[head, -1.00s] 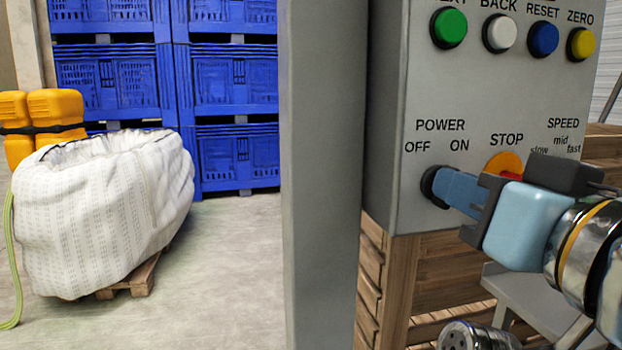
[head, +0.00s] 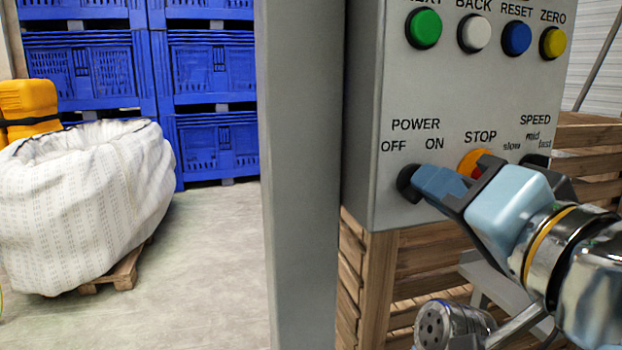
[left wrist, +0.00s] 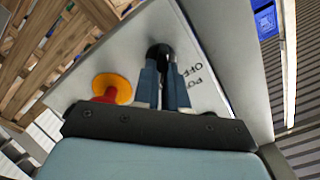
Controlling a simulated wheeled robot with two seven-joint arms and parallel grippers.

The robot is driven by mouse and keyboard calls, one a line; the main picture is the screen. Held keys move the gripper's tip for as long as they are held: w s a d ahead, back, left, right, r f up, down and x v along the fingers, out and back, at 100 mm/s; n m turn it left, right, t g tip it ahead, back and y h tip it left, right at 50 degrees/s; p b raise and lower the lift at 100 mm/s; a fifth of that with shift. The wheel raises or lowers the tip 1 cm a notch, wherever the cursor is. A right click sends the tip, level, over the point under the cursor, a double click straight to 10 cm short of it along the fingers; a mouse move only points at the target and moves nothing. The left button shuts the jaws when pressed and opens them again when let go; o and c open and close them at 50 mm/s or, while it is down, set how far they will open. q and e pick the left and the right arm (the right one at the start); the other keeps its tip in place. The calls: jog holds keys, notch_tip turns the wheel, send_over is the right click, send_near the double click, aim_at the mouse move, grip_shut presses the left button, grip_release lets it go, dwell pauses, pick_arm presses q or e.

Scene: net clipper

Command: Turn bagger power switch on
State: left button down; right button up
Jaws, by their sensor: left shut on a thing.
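The bagger power switch is a round black knob (head: 408,183) under the POWER OFF/ON label on the grey control panel (head: 465,95). My left gripper (head: 428,182) has its blue fingers shut on this knob, covering most of it. In the left wrist view the two fingers (left wrist: 162,85) sit on either side of the black knob (left wrist: 160,54), close to the panel face. Which way the knob points, OFF or ON, is hidden by the fingers. My right gripper is not in view.
A red STOP button with a yellow collar (head: 474,162) is just right of the fingers, partly behind the gripper. Green, white, blue and yellow buttons line the panel above. A grey post (head: 300,180) stands left of the panel. A white bulk bag (head: 95,205) and blue crates stand farther back.

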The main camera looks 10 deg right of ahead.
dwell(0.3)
pick_arm(q)
jog(key=c, duration=1.2)
grip_release()
